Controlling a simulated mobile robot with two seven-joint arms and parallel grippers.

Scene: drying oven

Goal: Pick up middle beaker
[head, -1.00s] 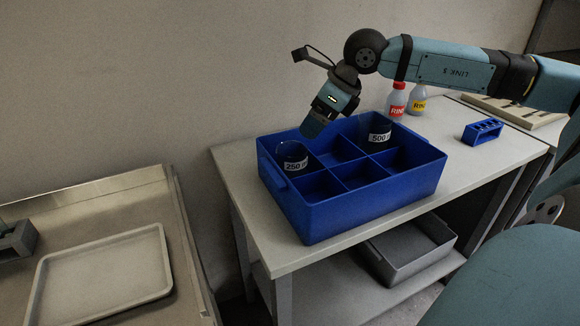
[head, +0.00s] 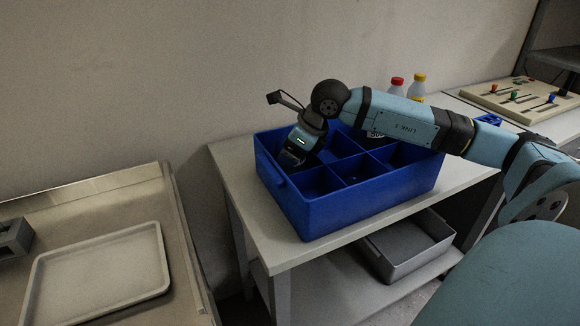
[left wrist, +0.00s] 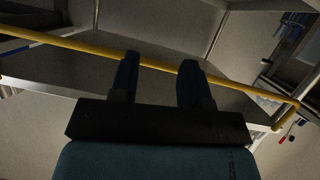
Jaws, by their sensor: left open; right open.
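The blue divided crate (head: 375,204) stands on the white table. A dark beaker with a white "500" label (head: 376,134) sits in its back right compartment, partly hidden by my right arm. My right gripper (head: 291,159) is open and points down at the back left compartment. The beaker labelled 250 there is almost wholly hidden by the gripper; I cannot tell whether the fingers are around it. The back middle compartment appears to hold no beaker. My left gripper (left wrist: 158,72) is open and empty in the left wrist view, outside the head view.
Two bottles, one red-capped (head: 396,85) and one yellow-capped (head: 417,87), stand behind my right arm. A pale tray (head: 100,266) lies on the left bench. A grey bin (head: 408,250) is on the lower shelf. A yellow rail (left wrist: 60,42) crosses the left wrist view.

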